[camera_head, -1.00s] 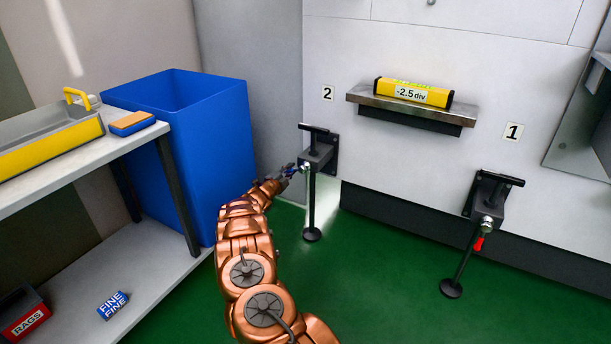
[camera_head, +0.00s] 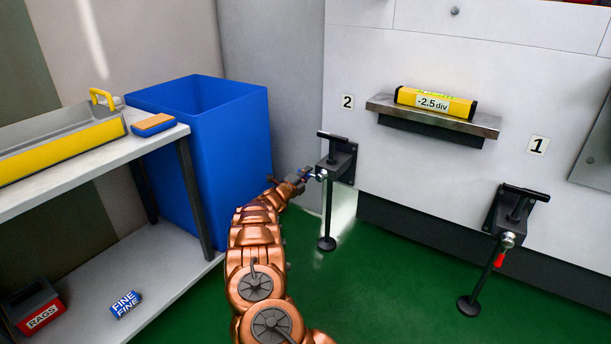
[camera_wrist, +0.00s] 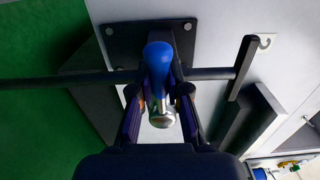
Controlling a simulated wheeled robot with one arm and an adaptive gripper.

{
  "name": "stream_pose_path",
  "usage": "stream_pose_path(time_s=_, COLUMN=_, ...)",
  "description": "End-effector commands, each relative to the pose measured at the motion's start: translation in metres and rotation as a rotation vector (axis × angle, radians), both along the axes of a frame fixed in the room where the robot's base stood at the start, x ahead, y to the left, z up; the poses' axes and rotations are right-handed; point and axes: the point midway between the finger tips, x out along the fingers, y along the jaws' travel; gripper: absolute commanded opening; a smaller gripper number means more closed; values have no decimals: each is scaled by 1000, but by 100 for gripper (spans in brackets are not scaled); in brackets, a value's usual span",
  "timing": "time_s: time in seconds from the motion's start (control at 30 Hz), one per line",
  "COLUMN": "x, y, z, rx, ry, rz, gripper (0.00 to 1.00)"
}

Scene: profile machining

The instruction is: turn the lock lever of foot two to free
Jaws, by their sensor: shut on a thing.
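Foot two (camera_head: 327,205) is a dark bracket on the machine's wall with a T-handle on top and a thin rod down to a round pad at the floor. The plate marked 2 (camera_head: 347,102) is above it. Its lock lever has a blue grip (camera_wrist: 158,62) and a silver hub (camera_wrist: 162,118) in the wrist view. My gripper (camera_head: 305,175) is at the left side of this bracket. In the wrist view my gripper (camera_wrist: 159,92) has its fingers on either side of the lever, shut on it. The lever is mostly hidden in the head view.
Foot one (camera_head: 510,220), with a red lever (camera_head: 499,260) hanging down, is at the right. A yellow level (camera_head: 436,104) marked -2.5 div lies on a metal ledge (camera_head: 385,106). A blue bin (camera_head: 230,140) and a workbench (camera_head: 70,176) stand left. Green floor is clear in front.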

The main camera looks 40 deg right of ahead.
Motion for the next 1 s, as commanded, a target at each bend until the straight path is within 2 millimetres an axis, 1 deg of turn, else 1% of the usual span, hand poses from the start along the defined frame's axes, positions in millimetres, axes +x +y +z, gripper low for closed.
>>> stream_pose_path(time_s=0.1, x=0, y=0, z=1, rx=0, ry=-3, rz=-1, gripper=0)
stream_pose_path(time_s=0.13, x=0, y=0, z=1, rx=0, ry=-3, rz=-1, gripper=17)
stream_pose_path(time_s=0.37, x=0, y=0, z=1, rx=-1, ry=-1, rz=-1, gripper=41)
stream_pose_path(time_s=0.77, x=-1, y=3, z=1, rx=0, ry=0, rz=-1, gripper=42)
stream_pose_path(time_s=0.87, x=-2, y=8, z=1, rx=0, ry=0, rz=-2, gripper=42)
stream_pose_path(time_s=1.0, x=-4, y=22, z=1, rx=3, ry=1, rz=-1, gripper=42)
